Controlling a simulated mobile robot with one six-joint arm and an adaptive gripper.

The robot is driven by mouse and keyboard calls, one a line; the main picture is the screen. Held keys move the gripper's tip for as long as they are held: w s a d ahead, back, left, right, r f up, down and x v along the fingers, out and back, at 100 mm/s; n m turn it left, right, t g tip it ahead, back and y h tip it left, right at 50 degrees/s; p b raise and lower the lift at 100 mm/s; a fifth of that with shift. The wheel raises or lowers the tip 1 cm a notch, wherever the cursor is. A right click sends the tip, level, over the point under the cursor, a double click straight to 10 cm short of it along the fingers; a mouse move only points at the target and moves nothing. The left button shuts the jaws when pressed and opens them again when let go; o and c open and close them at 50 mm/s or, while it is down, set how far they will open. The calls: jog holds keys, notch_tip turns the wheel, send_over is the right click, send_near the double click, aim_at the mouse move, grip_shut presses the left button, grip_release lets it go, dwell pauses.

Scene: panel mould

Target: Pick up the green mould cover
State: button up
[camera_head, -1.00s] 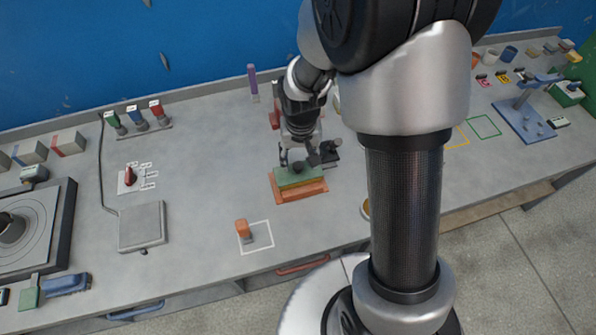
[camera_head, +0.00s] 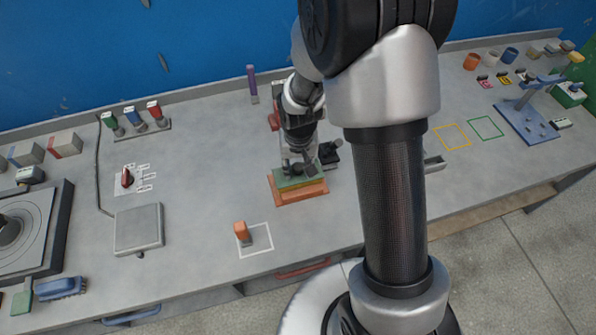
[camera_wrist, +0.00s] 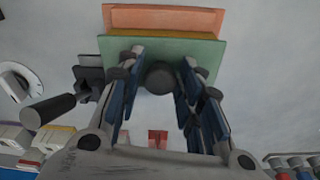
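The green mould cover (camera_head: 297,183) lies on top of an orange mould base (camera_head: 302,194) on the bench. In the wrist view the cover (camera_wrist: 205,52) shows as a green slab with a dark round knob (camera_wrist: 160,78). The orange base (camera_wrist: 165,20) shows beyond it. My gripper (camera_head: 297,168) is down at the cover. In the wrist view its two fingers (camera_wrist: 160,66) stand on either side of the knob, open, with a small gap on each side. The cover still rests on the base.
A dark clamp-like part (camera_head: 329,153) stands close right of the mould. A grey square plate (camera_head: 138,229) lies to the left. The bench between is clear.

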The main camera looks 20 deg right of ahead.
grip_shut()
jog(key=shift+r, duration=0.15)
